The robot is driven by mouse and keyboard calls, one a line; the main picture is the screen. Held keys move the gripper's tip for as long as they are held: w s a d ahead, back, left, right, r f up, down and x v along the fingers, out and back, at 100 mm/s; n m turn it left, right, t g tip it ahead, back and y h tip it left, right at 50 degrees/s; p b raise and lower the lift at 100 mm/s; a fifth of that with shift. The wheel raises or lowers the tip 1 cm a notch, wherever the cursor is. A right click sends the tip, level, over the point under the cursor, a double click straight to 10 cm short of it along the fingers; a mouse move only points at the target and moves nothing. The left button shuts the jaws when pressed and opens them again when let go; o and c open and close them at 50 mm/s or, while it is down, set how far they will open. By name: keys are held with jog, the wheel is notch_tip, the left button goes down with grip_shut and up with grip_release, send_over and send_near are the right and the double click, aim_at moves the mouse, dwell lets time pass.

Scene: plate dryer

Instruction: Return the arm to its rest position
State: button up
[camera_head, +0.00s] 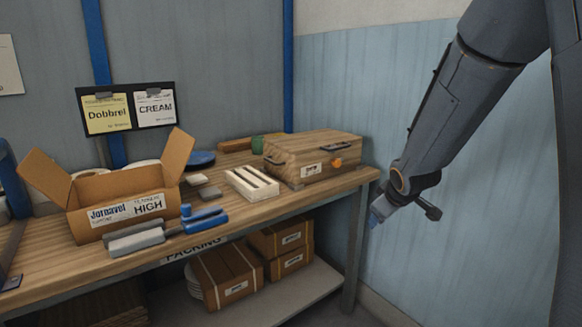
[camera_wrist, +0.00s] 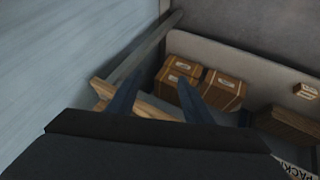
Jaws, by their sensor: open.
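My gripper (camera_head: 376,218) hangs at the lower end of my arm, just right of the workbench's right end. It points down and somewhat to the left, apart from the bench. In the wrist view my gripper (camera_wrist: 158,82) shows two dark blue fingers spread apart with nothing between them. It is open and empty. My arm slopes down from the upper right of the head view, in front of the pale blue wall.
The wooden workbench (camera_head: 60,272) holds an open cardboard box (camera_head: 128,205), a blue-handled tool (camera_head: 205,220), a white slotted rack (camera_head: 252,184) and a wooden case (camera_head: 318,158). Taped cartons (camera_head: 228,278) sit on the lower shelf (camera_head: 300,297); cartons also show in the wrist view (camera_wrist: 222,90).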

jog(key=s+a+m+g+p, duration=0.1)
jog(key=s+a+m+g, duration=0.1)
jog(key=s, duration=0.8)
jog(key=s+a+f+m+g+p, duration=0.1)
jog(key=s+a+m+g, duration=0.1)
jog(key=s, duration=0.9)
jog(key=s+a+m+g+p, duration=0.1)
jog(key=s+a+m+g, duration=0.1)
jog(key=s, duration=0.8)
jog(key=shift+s+a+f+m+g+y, duration=0.15)
jog(key=shift+s+f+m+g+y, duration=0.25)
jog(key=shift+g, duration=0.7)
